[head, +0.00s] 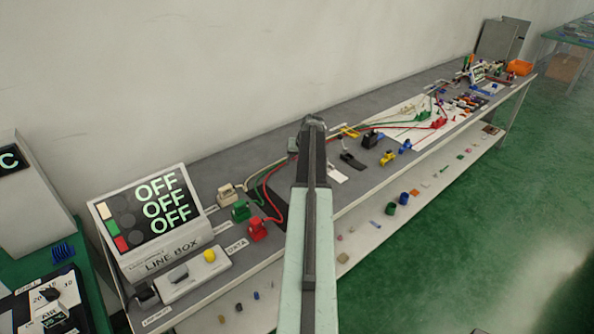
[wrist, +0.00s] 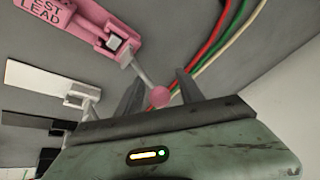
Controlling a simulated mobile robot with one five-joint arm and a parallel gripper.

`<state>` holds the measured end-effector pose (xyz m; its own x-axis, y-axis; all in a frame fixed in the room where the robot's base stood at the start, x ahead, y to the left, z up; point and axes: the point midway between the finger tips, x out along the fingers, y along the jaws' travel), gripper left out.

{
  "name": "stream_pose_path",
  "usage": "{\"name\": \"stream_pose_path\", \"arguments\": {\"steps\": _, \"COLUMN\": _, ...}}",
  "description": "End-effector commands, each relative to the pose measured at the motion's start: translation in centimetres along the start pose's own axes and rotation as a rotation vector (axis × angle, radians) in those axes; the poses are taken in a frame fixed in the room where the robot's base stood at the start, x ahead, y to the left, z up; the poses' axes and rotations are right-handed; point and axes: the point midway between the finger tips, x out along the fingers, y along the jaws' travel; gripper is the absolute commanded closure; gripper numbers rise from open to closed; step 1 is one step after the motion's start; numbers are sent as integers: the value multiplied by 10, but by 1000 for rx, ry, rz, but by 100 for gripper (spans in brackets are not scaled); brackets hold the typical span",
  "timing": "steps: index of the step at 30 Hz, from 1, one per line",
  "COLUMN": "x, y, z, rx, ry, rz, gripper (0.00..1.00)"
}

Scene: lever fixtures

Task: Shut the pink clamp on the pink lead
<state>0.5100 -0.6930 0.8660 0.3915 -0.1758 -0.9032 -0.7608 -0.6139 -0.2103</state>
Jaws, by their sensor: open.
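In the wrist view, the pink clamp (wrist: 97,32) is mounted on the grey bench, with a label reading "EST LEAD" on its pink body at the upper left. A pale lever arm runs from it down right to a round pink knob (wrist: 160,97). My gripper (wrist: 160,88) is open, with one finger on each side of the knob as seen here; I cannot tell whether either touches it. In the head view my gripper (head: 313,122) is over the bench, and I cannot make out the pink clamp there. A separate pink lead is not distinguishable.
A white clamp (wrist: 80,97) and a black one (wrist: 60,124) sit left of my gripper. Red, green and white cables (wrist: 213,45) run close on its right. The line box (head: 150,215) reads OFF three times. Yellow and blue fixtures stand along the bench at right.

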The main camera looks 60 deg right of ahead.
Motion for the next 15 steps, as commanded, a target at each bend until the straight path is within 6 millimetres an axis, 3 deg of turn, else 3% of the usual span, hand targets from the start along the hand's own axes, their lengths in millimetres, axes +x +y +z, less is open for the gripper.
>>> {"name": "stream_pose_path", "arguments": {"steps": 1, "x": 8, "y": 1, "z": 1, "rx": 0, "ry": 0, "rz": 0, "gripper": 55}}
{"name": "stream_pose_path", "arguments": {"steps": 8, "x": 6, "y": 0, "z": 0, "rx": 1, "ry": 0, "rz": 1, "gripper": 55}}
{"name": "stream_pose_path", "arguments": {"steps": 13, "x": 6, "y": 1, "z": 0, "rx": 1, "ry": 0, "rz": 1, "gripper": 97}}
{"name": "stream_pose_path", "arguments": {"steps": 15, "x": 6, "y": 1, "z": 0, "rx": 2, "ry": 0, "rz": 0, "gripper": 100}}
